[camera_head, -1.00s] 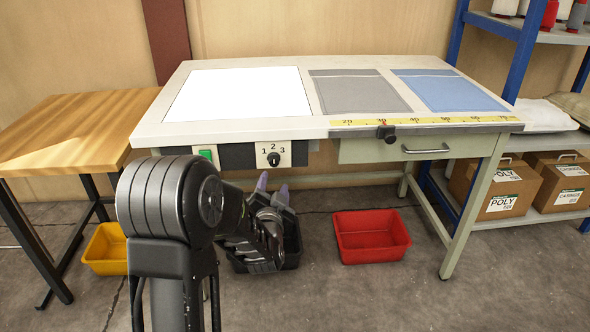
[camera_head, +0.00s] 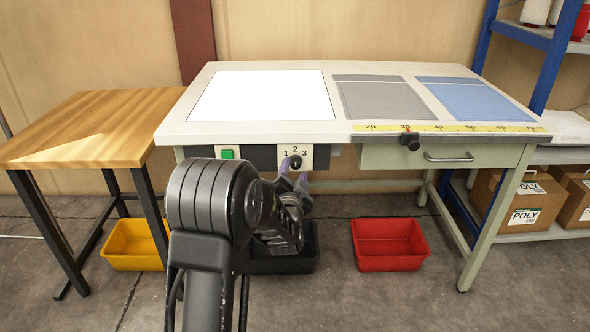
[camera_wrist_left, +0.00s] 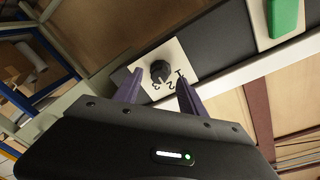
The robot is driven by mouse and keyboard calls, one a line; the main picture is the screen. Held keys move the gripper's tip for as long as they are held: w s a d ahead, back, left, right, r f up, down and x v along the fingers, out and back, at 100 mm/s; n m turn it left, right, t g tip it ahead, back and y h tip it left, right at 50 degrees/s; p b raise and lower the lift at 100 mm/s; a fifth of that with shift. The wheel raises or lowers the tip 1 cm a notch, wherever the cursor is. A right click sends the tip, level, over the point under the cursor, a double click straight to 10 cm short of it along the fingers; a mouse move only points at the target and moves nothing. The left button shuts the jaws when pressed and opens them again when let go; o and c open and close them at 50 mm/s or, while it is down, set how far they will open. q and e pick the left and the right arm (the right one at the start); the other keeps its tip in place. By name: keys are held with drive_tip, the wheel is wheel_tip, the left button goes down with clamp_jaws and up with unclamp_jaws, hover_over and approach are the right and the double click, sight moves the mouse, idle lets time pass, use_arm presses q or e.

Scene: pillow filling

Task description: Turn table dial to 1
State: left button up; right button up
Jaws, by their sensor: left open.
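The table dial (camera_head: 295,161) is a black knob on a white plate marked 1, 2 and 3, on the front of the work table (camera_head: 345,132). Which number it points to is too small to tell. My left gripper (camera_head: 293,175) is open, its purple fingers just in front of and below the dial. In the left wrist view the dial (camera_wrist_left: 160,71) lies between the spread fingertips of the left gripper (camera_wrist_left: 159,84), with nothing gripped. Whether a finger touches the knob or plate I cannot tell. My right gripper is out of view.
A green button (camera_head: 227,154) sits left of the dial. A drawer (camera_head: 420,156) with a handle is to the right. A yellow bin (camera_head: 135,262), a dark bin (camera_head: 285,264) and a red bin (camera_head: 388,262) stand on the floor. A wooden table (camera_head: 95,125) is at left.

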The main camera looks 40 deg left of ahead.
sight(295, 163)
use_arm(q)
drive_tip(key=shift+x, duration=1.3)
drive_tip(key=shift+d, duration=0.1)
clamp_jaws()
